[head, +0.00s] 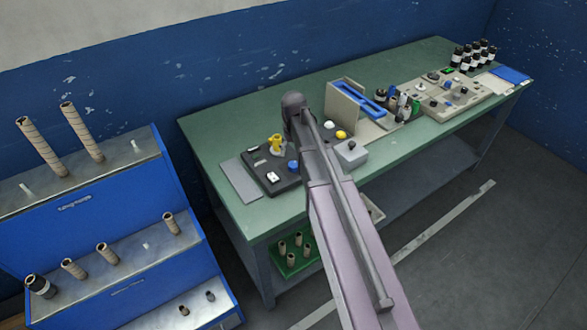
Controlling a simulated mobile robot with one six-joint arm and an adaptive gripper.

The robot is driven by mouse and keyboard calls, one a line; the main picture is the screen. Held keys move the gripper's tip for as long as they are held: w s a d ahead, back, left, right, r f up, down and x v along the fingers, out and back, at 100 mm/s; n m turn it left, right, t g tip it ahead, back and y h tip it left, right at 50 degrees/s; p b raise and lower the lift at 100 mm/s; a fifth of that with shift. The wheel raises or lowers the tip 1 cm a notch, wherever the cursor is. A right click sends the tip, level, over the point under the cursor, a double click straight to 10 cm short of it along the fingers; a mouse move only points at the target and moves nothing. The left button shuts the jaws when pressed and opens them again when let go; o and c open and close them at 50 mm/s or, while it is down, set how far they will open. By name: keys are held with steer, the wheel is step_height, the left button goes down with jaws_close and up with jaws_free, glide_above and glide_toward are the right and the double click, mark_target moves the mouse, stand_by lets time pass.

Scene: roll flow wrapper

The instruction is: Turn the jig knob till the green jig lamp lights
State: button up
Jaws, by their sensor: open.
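I cannot tell for certain which part is the jig knob. A dark board (285,186) at the left of the green bench carries a yellow knob-like part (277,141), a blue round part (293,165) and a white block. A beige board (482,97) at the right carries several dark knob-like parts and a blue one. No lit green lamp can be made out. My arm reaches over the bench between the two boards and covers part of the dark board's right side. My gripper does not show; the arm may be hiding it.
The green bench (225,130) stands along the blue wall. A beige stand with a blue slot (360,96), a grey box (351,153) and several dark bottles (474,55) are on it. A blue shelf rack (80,225) with cardboard tubes stands left. A green tray (296,266) is below.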

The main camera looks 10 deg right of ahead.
mark_target(293, 164)
steer(key=shift+f+b, duration=3)
steer(key=shift+f, duration=0.25)
steer(key=c, duration=1.2)
